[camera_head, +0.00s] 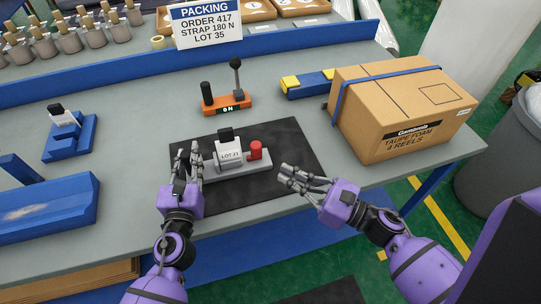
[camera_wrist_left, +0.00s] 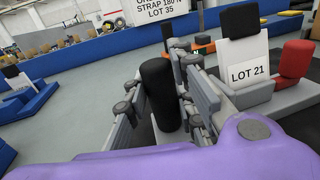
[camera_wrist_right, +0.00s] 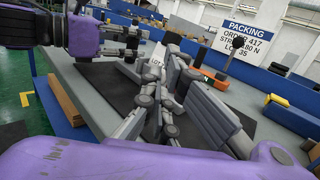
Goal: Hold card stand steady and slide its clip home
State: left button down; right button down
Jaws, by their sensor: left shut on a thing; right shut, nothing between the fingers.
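The card stand (camera_head: 243,167) is a grey base on a dark mat, with an upright white card (camera_head: 229,152) reading LOT 21. A black block (camera_head: 226,134) tops the card; a red knob (camera_head: 255,151) stands at the base's right. I cannot tell which part is the clip. My left gripper (camera_head: 188,158) is at the stand's left end, shut on a black upright post (camera_wrist_left: 160,92), seen in the left wrist view. My right gripper (camera_head: 288,178) is shut and empty, right of the red knob and apart from it. In the right wrist view its fingers hide part of the stand.
Behind the mat (camera_head: 292,143) is an orange switch box (camera_head: 226,105) with a lever. A cardboard box (camera_head: 400,110) stands at the right, beside a blue and yellow bar (camera_head: 307,85). Blue fixtures (camera_head: 70,137) lie at the left. A packing sign (camera_head: 206,24) stands at the back.

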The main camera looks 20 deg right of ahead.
aim_at(260, 152)
jog(key=d+m+h, duration=0.1)
jog(key=s+d+f+m+t+h, duration=0.1)
jog(key=d, duration=0.1)
jog(key=s+d+f+h, duration=0.1)
jog(key=d, duration=0.1)
jog(key=shift+d+f+m+t, duration=0.2)
jog(key=shift+d+m+t, duration=0.1)
jog(key=shift+m, duration=0.1)
jog(key=shift+w, duration=0.15)
jog(key=x, duration=1.3)
jog(key=shift+d+f, duration=0.1)
jog(key=shift+f, duration=0.1)
jog(key=shift+w, duration=0.25)
jog(key=shift+a, duration=0.3)
jog(key=shift+w+a, duration=0.35)
jog(key=shift+a, duration=0.1)
jog(key=v, duration=1.4)
jog(key=shift+s+a+r, duration=0.1)
